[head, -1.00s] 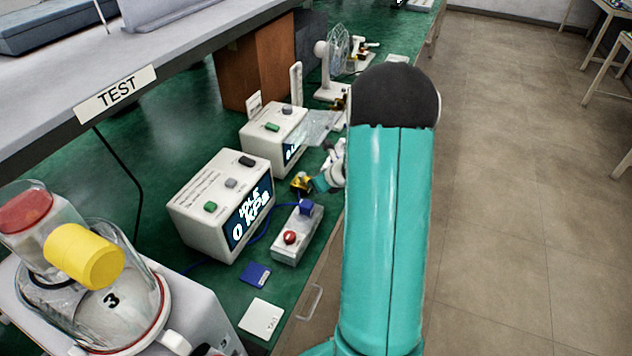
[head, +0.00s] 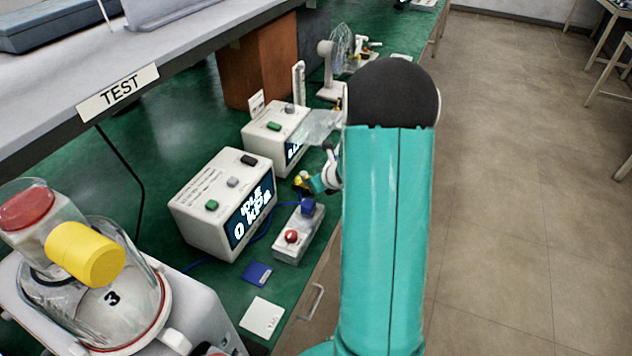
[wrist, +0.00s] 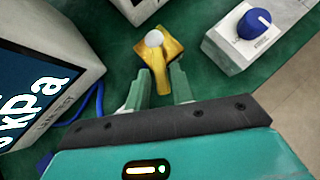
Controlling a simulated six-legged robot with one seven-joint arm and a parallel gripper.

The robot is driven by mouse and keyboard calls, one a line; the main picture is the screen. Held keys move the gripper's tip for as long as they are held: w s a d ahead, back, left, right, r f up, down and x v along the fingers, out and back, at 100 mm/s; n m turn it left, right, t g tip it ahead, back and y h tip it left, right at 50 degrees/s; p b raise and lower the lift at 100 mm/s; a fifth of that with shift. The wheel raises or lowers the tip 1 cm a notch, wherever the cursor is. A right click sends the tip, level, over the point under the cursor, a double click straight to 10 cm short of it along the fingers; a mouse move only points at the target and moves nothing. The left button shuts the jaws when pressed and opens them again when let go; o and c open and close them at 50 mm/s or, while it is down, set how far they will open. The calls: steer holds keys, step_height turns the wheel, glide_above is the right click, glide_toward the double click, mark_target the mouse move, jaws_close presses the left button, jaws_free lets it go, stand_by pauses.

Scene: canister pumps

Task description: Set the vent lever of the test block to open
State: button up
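The test block is a pale, narrow block (head: 283,252) on the bench with a blue vent lever (head: 309,207) at its far end and a red button (head: 291,237) at its near end. In the wrist view the blue lever (wrist: 254,22) shows a white pointer line, at the upper right. My gripper (head: 311,184) is beyond the block, apart from the lever. Its pale green fingers (wrist: 160,78) point at a yellow piece (wrist: 157,53) with a white ball. The yellow piece lies between and beyond the fingertips; I cannot tell whether they grip it.
A pump box (head: 207,223) reading IDLE, 0 kPa stands left of the block, with a second box (head: 265,135) behind. A blue card (head: 257,274) and a white card (head: 262,316) lie near the front edge. A canister (head: 112,298) is at lower left. The right side is open floor.

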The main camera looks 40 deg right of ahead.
steer(key=shift+o, duration=0.9)
steer(key=shift+f, duration=0.1)
steer(key=shift+s, duration=0.1)
steer(key=v, duration=1.3)
steer(key=shift+s+r, duration=0.25)
steer(key=shift+r, duration=0.05)
